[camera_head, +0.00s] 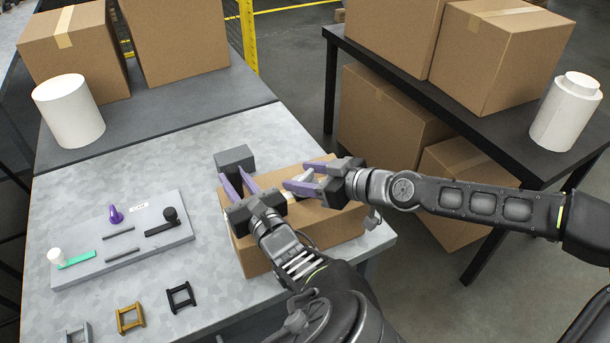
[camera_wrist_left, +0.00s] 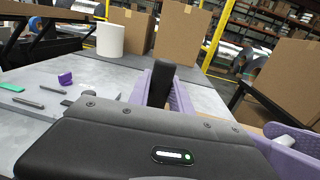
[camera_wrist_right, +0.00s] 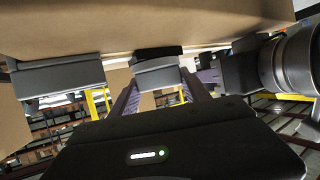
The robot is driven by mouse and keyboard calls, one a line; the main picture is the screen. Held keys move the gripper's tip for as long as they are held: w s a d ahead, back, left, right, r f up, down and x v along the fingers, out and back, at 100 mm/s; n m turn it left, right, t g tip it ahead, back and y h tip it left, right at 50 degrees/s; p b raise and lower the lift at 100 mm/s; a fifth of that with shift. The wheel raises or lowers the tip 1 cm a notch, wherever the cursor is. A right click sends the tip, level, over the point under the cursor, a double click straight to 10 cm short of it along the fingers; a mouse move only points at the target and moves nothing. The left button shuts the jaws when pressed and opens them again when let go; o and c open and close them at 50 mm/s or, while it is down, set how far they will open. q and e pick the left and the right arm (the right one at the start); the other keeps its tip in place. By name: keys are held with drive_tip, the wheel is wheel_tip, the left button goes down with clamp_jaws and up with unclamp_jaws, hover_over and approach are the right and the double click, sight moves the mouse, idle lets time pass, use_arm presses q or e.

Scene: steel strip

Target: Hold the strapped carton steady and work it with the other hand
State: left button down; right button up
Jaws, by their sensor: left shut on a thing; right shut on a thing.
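The brown carton (camera_head: 318,228) sits at the right edge of the steel table, its top partly hidden by both grippers. My left gripper (camera_head: 240,182) is over the carton's left end, shut on a dark grey block-headed tool (camera_head: 235,158); the tool's black upright part shows between purple fingers in the left wrist view (camera_wrist_left: 160,84). My right gripper (camera_head: 303,178) points left over the carton top, shut on a small light grey piece (camera_head: 308,175); its grip is partly hidden. In the right wrist view the carton (camera_wrist_right: 150,25) fills the top.
A grey board (camera_head: 105,255) with a purple knob (camera_head: 115,214) and green bar (camera_head: 76,260) lies left. A black buckle (camera_head: 181,297), gold buckle (camera_head: 130,318) and silver buckle (camera_head: 78,334) lie in front. A white roll (camera_head: 68,112) stands behind. A black table (camera_head: 460,115) carries cartons.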

sight(307, 177)
use_arm(q)
drive_tip(key=shift+d, duration=0.1)
use_arm(e)
drive_tip(key=shift+s+a+f+m+t+h, duration=0.2)
drive_tip(key=shift+m+t+h, duration=0.1)
drive_tip(key=shift+m+t, duration=0.2)
drive_tip(key=shift+r+m+t+h, duration=0.1)
drive_tip(key=shift+m+t+h, duration=0.3)
drive_tip(key=shift+m, duration=0.1)
drive_tip(key=shift+w+d, duration=0.15)
drive_tip(key=o, duration=1.4)
drive_tip(key=shift+r, duration=0.1)
drive_tip(key=shift+d, duration=0.1)
drive_tip(key=shift+v, duration=5.95)
